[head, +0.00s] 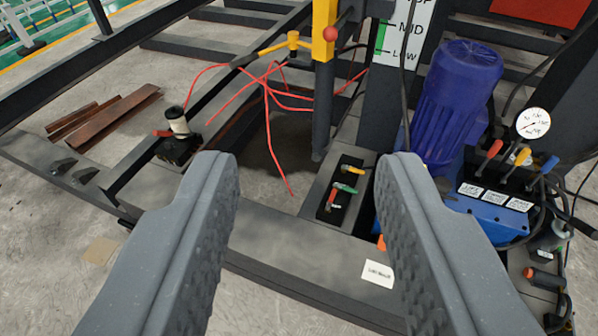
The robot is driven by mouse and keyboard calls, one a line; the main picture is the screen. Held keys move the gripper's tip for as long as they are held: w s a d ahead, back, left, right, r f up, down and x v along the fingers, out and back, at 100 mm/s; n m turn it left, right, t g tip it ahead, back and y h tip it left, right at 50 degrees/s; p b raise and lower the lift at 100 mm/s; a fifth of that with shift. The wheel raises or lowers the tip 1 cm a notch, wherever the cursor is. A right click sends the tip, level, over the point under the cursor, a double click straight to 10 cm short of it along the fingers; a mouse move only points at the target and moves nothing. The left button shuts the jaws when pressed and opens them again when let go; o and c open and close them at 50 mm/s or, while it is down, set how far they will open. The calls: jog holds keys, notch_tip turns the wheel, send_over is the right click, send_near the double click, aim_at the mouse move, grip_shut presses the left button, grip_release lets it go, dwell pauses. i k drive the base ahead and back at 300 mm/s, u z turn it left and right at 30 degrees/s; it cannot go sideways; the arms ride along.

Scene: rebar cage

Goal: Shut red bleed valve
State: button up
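A black valve block (341,201) on the dark frame holds three small handles in a row: yellow, green and red. The red handle (332,200) is the nearest of them and slants along the block; the green handle (345,187) crosses the block. The yellow handle (352,170) is the farthest. I cannot read any label naming the bleed valve. My gripper (313,168) is open and empty. Its two grey fingers stand wide apart, with the valve block showing between them, nearer the right finger. No touching is visible.
Right of the block stand a blue motor (455,105) and a blue unit with red, yellow and blue levers (490,205) and a gauge (533,123). A white tag (378,273) lies in front.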

aim_at(333, 196)
jog(key=z, duration=0.25)
jog(key=i, duration=1.35)
jog(key=z, duration=0.9)
